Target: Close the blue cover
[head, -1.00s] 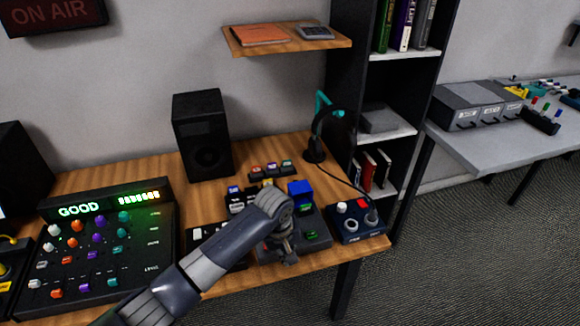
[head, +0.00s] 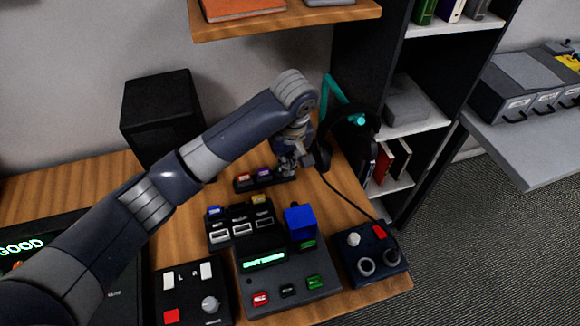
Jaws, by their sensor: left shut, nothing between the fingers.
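The blue cover (head: 300,222) stands raised on the right rear part of a dark control box (head: 285,285). A green button (head: 307,244) shows just in front of the cover's base. The box also has a lit green display, with red, black and green buttons along its front. My left gripper (head: 288,172) is shut and empty. In the picture it is above the blue cover, over the back of the desk. It looks apart from the cover. My right gripper is not in view.
A small box with a red button (head: 371,252) sits right of the control box, near the desk edge. A switch panel (head: 192,295) is on the left. A headset on a teal stand (head: 338,92) is close to the gripper. A shelf (head: 285,22) hangs above.

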